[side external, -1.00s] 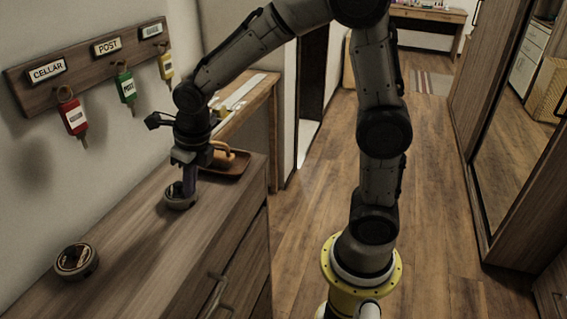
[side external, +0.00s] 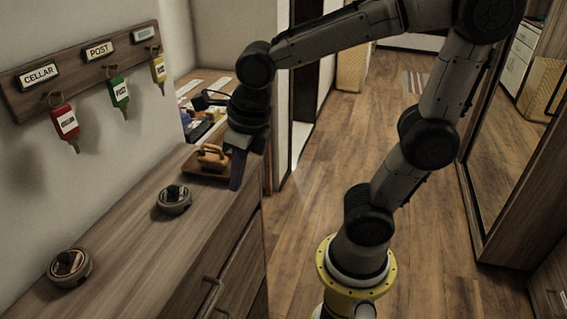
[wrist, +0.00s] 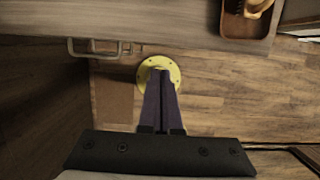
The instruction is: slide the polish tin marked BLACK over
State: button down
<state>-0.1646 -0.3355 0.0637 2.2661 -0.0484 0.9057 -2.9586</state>
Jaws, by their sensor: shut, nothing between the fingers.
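Two round tins with dark tops stand on the wooden dresser top (side external: 135,245). The farther tin (side external: 174,199) is near the middle of the top; the nearer tin (side external: 70,267) is at the front left. Their lettering is too small to read, so I cannot tell which is marked BLACK. My gripper (side external: 236,186) is shut and empty, to the right of the farther tin and apart from it, by the dresser's front edge. Its dark fingers also show in the wrist view (wrist: 161,76), over the floor side. No tin shows in the wrist view.
A wooden tray (side external: 205,176) with a brush (side external: 213,157) sits at the dresser's far end; the tray also shows in the wrist view (wrist: 226,22). A wall rack (side external: 85,72) holds tagged keys. Drawer handles (side external: 212,293) stick out from the front. Dresser top between the tins is clear.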

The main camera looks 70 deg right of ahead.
jog(key=s+d+r+m+t, duration=0.1)
jog(key=s+m, duration=0.3)
jog(key=m, duration=1)
jog(key=s+d+r+m+t, duration=0.1)
jog(key=s+m, duration=0.3)
jog(key=m, duration=1)
jog(key=shift+d+r+t, duration=0.15)
jog(key=shift+d+t, duration=0.25)
jog(key=shift+d, duration=0.25)
